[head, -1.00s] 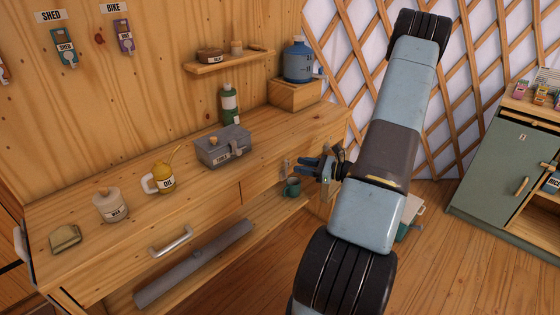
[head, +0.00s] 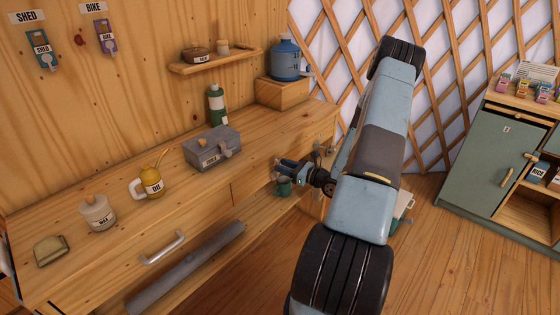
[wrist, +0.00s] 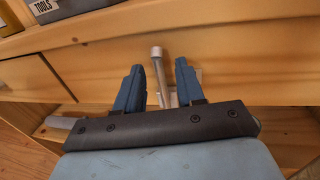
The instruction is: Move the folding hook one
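The folding hook (wrist: 160,72) shows in the wrist view as a grey metal arm with a rounded end, standing out from the wooden bench front beside a pale plate. My gripper (wrist: 159,66) is open, with one blue finger on each side of the hook arm and visible gaps between. In the head view my gripper (head: 285,168) is at the bench's front edge, near its right end, and covers the hook. A green mug (head: 284,187) shows just below the fingers; whether it hangs from the hook I cannot tell.
A drawer handle (head: 162,248) juts from the front. A green cabinet (head: 490,150) stands right, beyond open floor.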

